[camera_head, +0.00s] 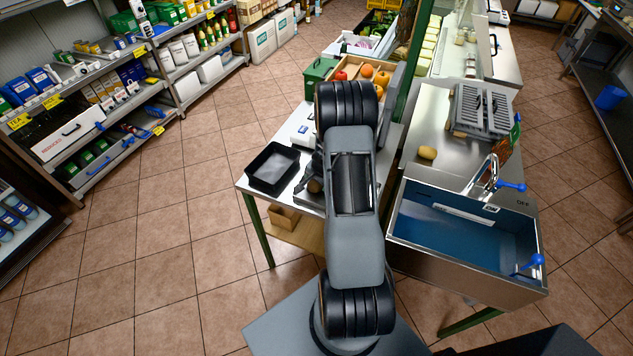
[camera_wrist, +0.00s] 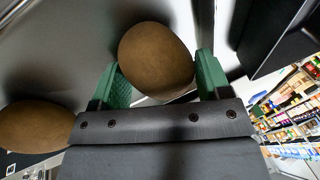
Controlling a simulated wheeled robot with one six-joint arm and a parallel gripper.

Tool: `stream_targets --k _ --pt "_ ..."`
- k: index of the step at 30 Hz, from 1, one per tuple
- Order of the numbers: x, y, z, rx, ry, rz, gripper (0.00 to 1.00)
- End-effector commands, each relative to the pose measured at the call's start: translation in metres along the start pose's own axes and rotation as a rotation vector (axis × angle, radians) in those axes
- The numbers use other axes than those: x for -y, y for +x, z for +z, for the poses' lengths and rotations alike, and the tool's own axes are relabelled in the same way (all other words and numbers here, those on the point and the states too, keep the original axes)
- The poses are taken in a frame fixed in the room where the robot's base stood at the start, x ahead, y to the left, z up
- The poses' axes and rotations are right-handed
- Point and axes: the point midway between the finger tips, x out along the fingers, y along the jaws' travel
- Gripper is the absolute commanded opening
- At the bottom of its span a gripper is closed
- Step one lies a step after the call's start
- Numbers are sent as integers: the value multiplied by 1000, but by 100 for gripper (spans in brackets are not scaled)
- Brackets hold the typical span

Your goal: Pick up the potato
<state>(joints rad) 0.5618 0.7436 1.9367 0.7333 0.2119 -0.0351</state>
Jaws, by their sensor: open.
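A brown, rounded potato (camera_wrist: 156,60) lies between the two green fingertips of my gripper (camera_wrist: 160,82) in the wrist view. The fingers stand on either side of it, and a narrow gap shows beside the right one. My gripper is open. A second brown potato-like item (camera_wrist: 35,127) lies to the left, outside the fingers. In the head view a potato (camera_head: 315,186) shows partly beside my arm on the steel table (camera_head: 290,200). My arm hides most of the gripper there. Another potato (camera_head: 427,153) lies on the counter above the sink.
A black tray (camera_head: 272,167) stands on the table left of my arm. A green box (camera_head: 320,69) and a wooden crate of produce (camera_head: 375,73) are behind. The sink (camera_head: 465,235) is to the right. Stocked shelves line the left, with open tiled floor between.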

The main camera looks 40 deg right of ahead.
Motion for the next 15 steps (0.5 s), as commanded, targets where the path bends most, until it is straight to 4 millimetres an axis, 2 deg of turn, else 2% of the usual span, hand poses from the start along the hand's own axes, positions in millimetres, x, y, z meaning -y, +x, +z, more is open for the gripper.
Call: stream_targets --k 2,12,15 --pt "0 0 0 0 0 0 69" --pt "0 -1 0 0 0 0 38" --pt "0 -1 0 0 0 0 38"
